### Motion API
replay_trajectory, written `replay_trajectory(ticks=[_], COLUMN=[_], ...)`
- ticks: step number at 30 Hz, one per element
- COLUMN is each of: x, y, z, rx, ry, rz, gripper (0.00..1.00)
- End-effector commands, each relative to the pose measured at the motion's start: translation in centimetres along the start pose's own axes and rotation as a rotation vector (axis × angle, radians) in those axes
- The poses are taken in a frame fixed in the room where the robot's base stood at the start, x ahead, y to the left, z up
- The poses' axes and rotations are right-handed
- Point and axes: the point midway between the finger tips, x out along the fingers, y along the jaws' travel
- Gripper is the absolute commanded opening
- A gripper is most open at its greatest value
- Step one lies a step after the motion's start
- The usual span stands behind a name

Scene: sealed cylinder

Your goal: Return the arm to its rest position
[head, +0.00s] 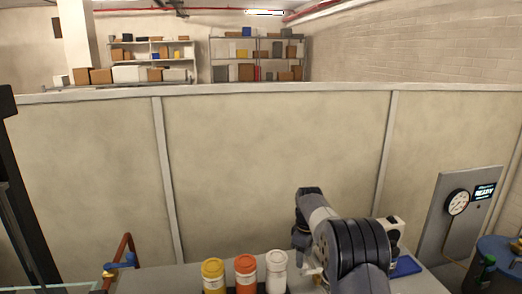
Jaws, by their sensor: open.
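My arm reaches up from the bottom edge, right of centre, and bends over toward the table. My gripper (311,269) points down at the arm's far end, just right of the white bottle (276,271). Its jaws are open, and no object shows between them. The arm's dark joint hides part of the table behind it.
An orange bottle (246,272) and a yellow bottle (213,275) stand left of the white one. A blue tray (406,266) lies right of my arm. A gauge panel (452,222) and a blue drum (497,252) stand at right. A beige partition (275,150) closes the back.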

Motion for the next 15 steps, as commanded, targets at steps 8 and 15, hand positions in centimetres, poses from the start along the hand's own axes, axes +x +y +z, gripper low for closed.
replay_trajectory(ticks=[8,15], x=[-5.6,-4.8], y=[0.1,-0.1], z=[0.0,0.1], rx=[0.0,0.0], ry=[0.003,-0.004], rz=[0.004,-0.005], gripper=[0.46,0.46])
